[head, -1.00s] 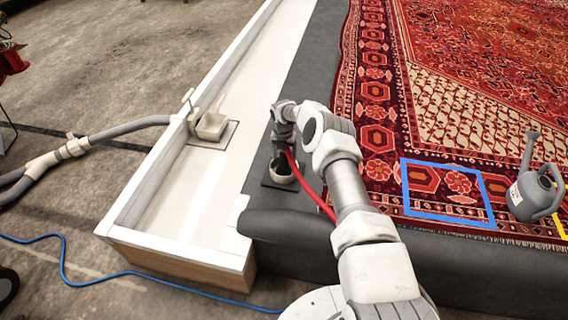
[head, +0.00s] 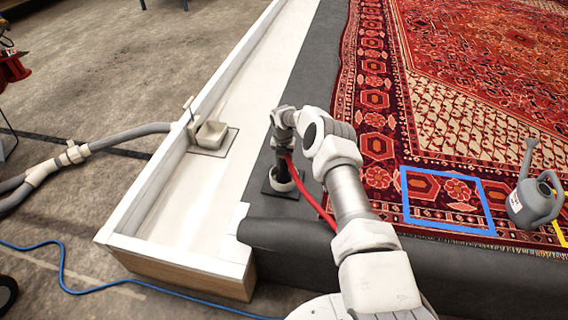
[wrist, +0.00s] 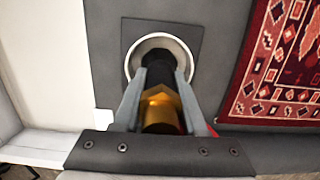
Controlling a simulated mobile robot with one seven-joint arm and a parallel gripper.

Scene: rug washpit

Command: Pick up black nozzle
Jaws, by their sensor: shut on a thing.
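My gripper (wrist: 161,82) is shut on the black nozzle (wrist: 160,72), which has a black front part and a brass-coloured part nearer the palm. In the head view the nozzle (head: 283,160) shows as a dark upright shape between my gripper and a white round holder (head: 282,184). The wrist view looks down past the nozzle to the holder's white rim (wrist: 131,62) on a dark square plate. The nozzle's far end overlaps the holder opening; I cannot tell whether it is still inside or just above.
A red patterned rug (head: 470,70) lies right of the holder, with a blue square outline (head: 448,228) and a grey watering can (head: 533,200) on it. A white trough (head: 195,190) with a beige drain box (head: 211,134) runs along the left.

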